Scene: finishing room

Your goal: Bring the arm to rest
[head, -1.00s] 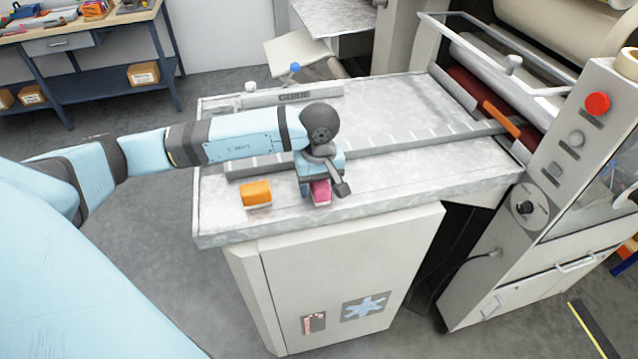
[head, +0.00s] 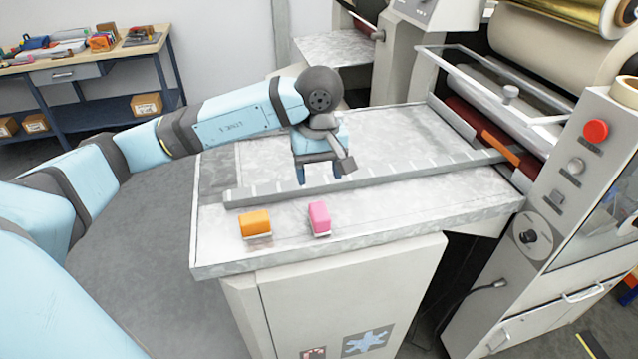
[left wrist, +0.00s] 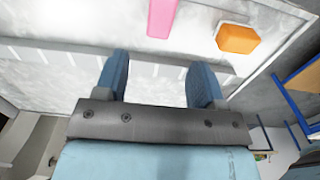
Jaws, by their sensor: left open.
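My left gripper (head: 319,181) is open and empty, raised above the metal feed table (head: 370,222) near its ruled bar. In the left wrist view its two blue fingers (left wrist: 160,82) are spread apart with nothing between them. My left arm reaches in from the left, bent, with the wrist over the table. A pink block (head: 319,216) sits near the table's front edge, apart from the gripper; it also shows at the top of the left wrist view (left wrist: 161,16). An orange block (head: 255,223) sits to its left. My right gripper is not in view.
A ruled bar (head: 420,170) crosses the table. The machine's control panel with a red button (head: 595,131) and its rollers stand at the right. A blue-framed workbench (head: 85,55) with tools and boxes is at the back left. Grey floor lies open at the left.

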